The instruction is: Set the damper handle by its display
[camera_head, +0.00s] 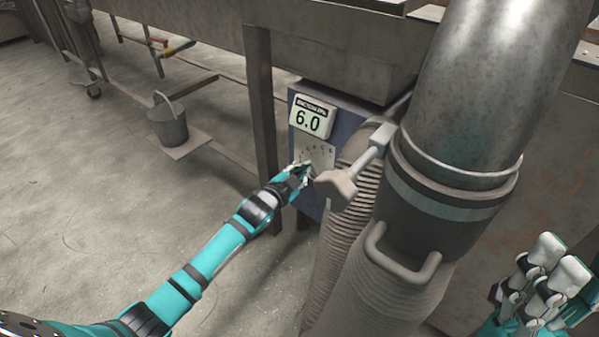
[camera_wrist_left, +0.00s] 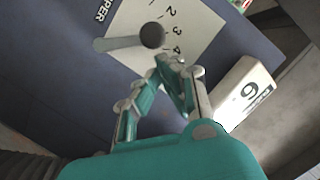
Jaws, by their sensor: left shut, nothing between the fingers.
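The display (camera_head: 309,117) on the blue box reads 6.0. It also shows at the right in the left wrist view (camera_wrist_left: 247,92), turned on its side. Below it is a pale numbered dial plate (camera_head: 316,153). In the left wrist view, the damper handle is a grey bar with a dark round knob (camera_wrist_left: 153,37), lying over the plate (camera_wrist_left: 188,22) near the number 3. My left gripper (camera_head: 303,170) is shut and empty, its fingertips (camera_wrist_left: 170,64) close beside the knob. I cannot tell whether they touch. My right gripper (camera_head: 550,272) is at the lower right, away from the box.
A large metal duct (camera_head: 490,85) and ribbed hose (camera_head: 342,235) stand just right of the blue box (camera_head: 309,200). A grey lever-like piece (camera_head: 338,188) juts out close to my left gripper. A bucket (camera_head: 168,122) stands at the left; the floor there is largely open.

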